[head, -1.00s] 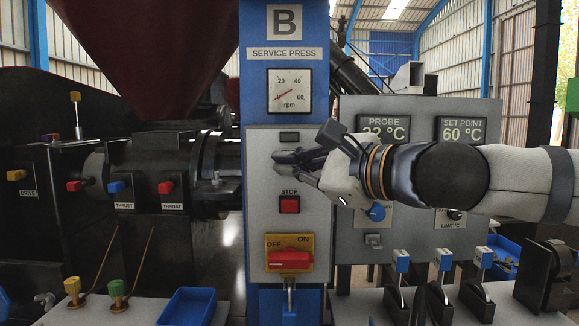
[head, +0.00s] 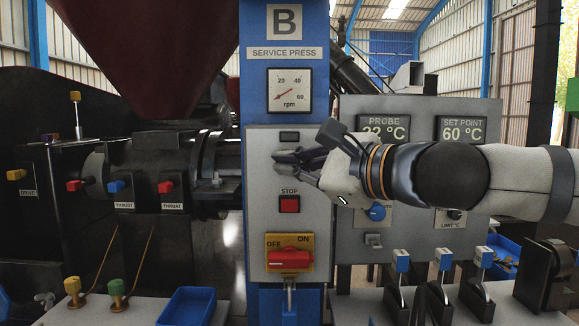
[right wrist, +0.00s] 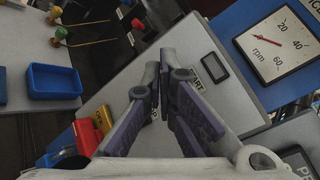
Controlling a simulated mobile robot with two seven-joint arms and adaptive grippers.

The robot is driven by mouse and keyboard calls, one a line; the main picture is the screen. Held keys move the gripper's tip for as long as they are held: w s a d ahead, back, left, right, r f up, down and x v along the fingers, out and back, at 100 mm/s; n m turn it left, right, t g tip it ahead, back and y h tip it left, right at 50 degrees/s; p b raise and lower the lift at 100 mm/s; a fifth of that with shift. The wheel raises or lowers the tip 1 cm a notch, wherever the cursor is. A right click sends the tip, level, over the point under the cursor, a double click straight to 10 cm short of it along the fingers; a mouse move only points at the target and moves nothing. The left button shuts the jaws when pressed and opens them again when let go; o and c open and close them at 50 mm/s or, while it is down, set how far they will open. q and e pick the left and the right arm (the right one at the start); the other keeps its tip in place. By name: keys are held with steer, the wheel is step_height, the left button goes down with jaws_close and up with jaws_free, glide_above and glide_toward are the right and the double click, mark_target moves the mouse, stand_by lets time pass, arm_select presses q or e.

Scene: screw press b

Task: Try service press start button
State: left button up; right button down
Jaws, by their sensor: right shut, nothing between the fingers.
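The service press panel (head: 260,215) is a grey plate on a blue column marked B. The start button is hidden behind my right gripper in the head view; in the right wrist view part of a START label (right wrist: 195,88) shows by the fingers. My right gripper (head: 280,158) is shut and empty, its fingertips at the panel above the red stop button (head: 289,204). I cannot tell whether the tips touch the start button. It also shows in the right wrist view (right wrist: 160,65). The red switch (head: 290,259) below sits on a yellow plate marked OFF and ON. My left gripper is not in view.
The rpm gauge (head: 289,91) sits above the panel, its needle low. A grey box with probe and set point displays (head: 462,130) stands behind my right arm. Blue-handled levers (head: 443,260) and a blue tray (head: 188,306) are in front. Dark machinery fills the left.

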steer(key=shift+w, duration=0.45)
steer(key=shift+w, duration=0.45)
stand_by(0.5)
steer(key=shift+s, duration=0.9)
steer(key=s, duration=0.5)
steer(key=shift+p, duration=0.35)
